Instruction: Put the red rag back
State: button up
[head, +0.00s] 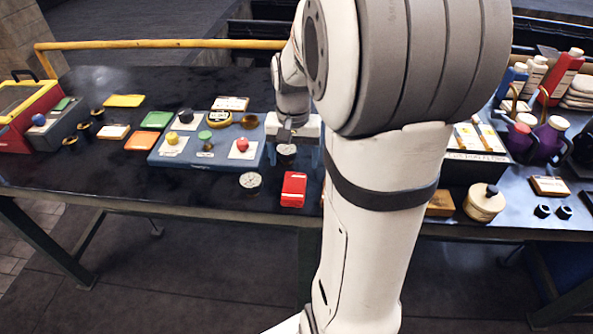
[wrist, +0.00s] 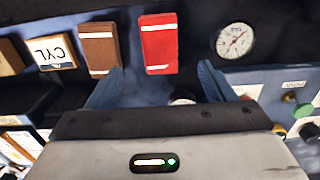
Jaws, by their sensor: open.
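A red, flat, folded-looking piece, seemingly the red rag (head: 294,189), lies near the table's front edge. In the wrist view the red rag (wrist: 158,45) shows pale bands at both ends. My gripper (head: 295,160) hangs over the table just behind the rag. In the wrist view my gripper's (wrist: 158,82) blue fingers are spread apart, with the rag just beyond their tips and nothing held. A small round item (head: 286,150) shows between the fingers in the head view. My arm hides part of the table.
A round dial gauge (head: 250,181) lies left of the rag. A brown piece (wrist: 99,47) lies beside it in the wrist view. A blue-grey tray (head: 165,160) with coloured knobs stands behind left. A red-yellow toolbox (head: 20,128) is far left. Bottles (head: 565,75) and folded pale cloths (head: 580,92) are right.

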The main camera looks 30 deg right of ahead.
jog(key=s+a+r+n+t, duration=0.2)
jog(key=s+a+n, duration=0.4)
jog(key=s+a, duration=0.5)
jog(key=shift+s+a+r+n+t, duration=0.3)
jog(key=shift+s+r+n, duration=0.1)
jog(key=shift+s+r, duration=0.25)
jog(key=shift+w, duration=0.1)
jog(key=shift+c, duration=0.5)
